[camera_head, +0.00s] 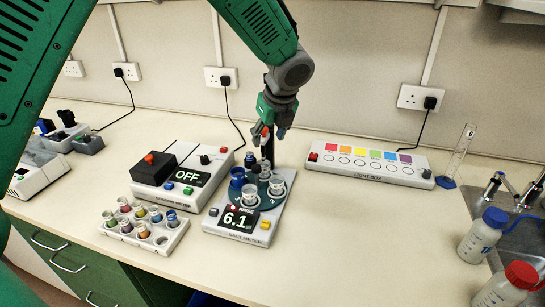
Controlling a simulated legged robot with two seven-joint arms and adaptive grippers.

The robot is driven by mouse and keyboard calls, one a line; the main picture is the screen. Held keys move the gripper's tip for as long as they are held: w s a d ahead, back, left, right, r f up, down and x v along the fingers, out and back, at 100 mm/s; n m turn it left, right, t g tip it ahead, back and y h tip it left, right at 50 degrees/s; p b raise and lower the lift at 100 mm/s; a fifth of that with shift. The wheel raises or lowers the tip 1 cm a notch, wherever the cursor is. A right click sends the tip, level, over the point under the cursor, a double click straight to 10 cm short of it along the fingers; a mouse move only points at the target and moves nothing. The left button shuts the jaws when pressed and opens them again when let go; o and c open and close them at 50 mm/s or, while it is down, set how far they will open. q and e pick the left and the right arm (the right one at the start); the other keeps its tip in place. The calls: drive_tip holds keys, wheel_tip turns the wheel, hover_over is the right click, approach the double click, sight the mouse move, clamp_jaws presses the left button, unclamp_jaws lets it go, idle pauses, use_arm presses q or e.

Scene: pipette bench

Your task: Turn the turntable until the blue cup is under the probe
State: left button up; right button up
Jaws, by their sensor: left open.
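The dark teal turntable (262,203) sits on a white meter (213,225) whose display reads 6.1. Several cups stand around the turntable. The blue cup (237,176) is at its left side, and a white cup (250,195) is at its front. Dark upright parts rise at the middle and back of the turntable; I cannot clearly tell which is the probe or what is under its tip. My left gripper (272,133) is open and points down above the back of the turntable, apart from the cups. My right gripper is not in view.
A box reading OFF (178,185) with a red button stands left of the meter. A rack of coloured vials (147,236) is in front of it. A light box (370,165) is at the back right. Bottles (480,236) stand at the right.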

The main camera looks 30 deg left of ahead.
sight(256, 166)
use_arm(q)
drive_tip(key=x, duration=1.1)
drive_tip(key=shift+s+a+f+p, duration=0.25)
drive_tip(key=shift+s+a+p, duration=0.05)
drive_tip(key=shift+a, duration=0.2)
drive_tip(key=shift+w+a+f, duration=0.1)
drive_tip(key=shift+f, duration=0.7)
drive_tip(key=shift+w+a+f, duration=0.1)
drive_tip(key=shift+a+f, duration=0.1)
drive_tip(key=shift+a, duration=0.1)
clamp_jaws()
